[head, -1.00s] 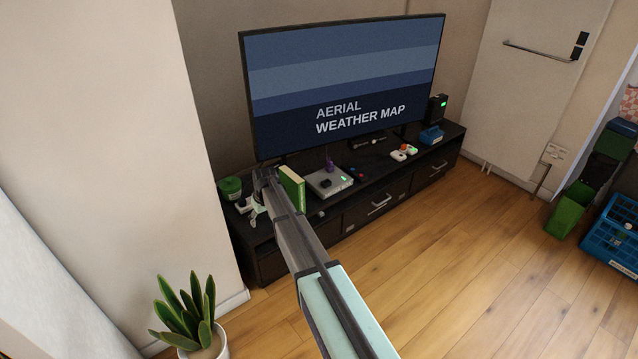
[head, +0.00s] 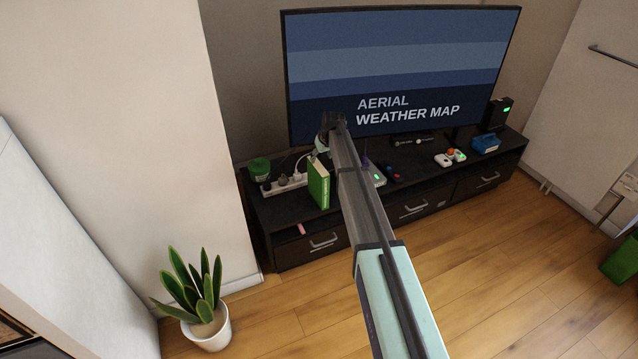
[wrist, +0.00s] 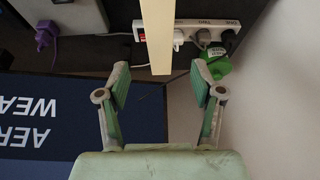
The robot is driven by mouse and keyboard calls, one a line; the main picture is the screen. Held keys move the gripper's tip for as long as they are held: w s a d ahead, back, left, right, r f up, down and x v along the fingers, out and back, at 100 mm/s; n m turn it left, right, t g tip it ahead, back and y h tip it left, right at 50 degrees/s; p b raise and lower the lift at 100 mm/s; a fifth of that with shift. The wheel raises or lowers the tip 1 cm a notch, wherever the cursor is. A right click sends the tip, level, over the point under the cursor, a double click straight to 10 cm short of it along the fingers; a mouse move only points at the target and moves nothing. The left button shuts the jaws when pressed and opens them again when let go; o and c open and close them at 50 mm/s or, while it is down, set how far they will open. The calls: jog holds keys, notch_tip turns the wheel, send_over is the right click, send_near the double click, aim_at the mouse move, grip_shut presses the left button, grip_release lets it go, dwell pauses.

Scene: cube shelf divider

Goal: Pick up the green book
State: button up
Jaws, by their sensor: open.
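The green book (head: 318,183) stands upright on the left part of the dark TV cabinet, its green cover facing the front. In the wrist view the book (wrist: 157,35) shows as a narrow pale edge at the top middle. My gripper (wrist: 160,88) is open and empty, its two fingers spread to either side of the line of the book. The end of the book lies between or just beyond the fingertips; the exact depth I cannot tell. In the head view my arm reaches the cabinet just right of the book, and my fingers are mostly hidden.
A white power strip (head: 284,186) with plugs and a green round container (head: 259,168) lie left of the book. The TV (head: 400,70) stands close behind. A silver box (head: 378,178) is partly hidden by my arm. A potted plant (head: 208,325) stands on the floor.

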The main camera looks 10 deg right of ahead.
aim_at(318, 165)
jog(key=x, duration=0.6)
jog(key=shift+w+p, duration=0.1)
jog(key=shift+p, duration=0.2)
jog(key=p+x, duration=0.1)
jog(key=x, duration=0.3)
jog(key=shift+w+a+f, duration=0.1)
jog(key=shift+w+f, duration=0.05)
jog(key=shift+f, duration=0.25)
jog(key=shift+f, duration=0.25)
grip_shut()
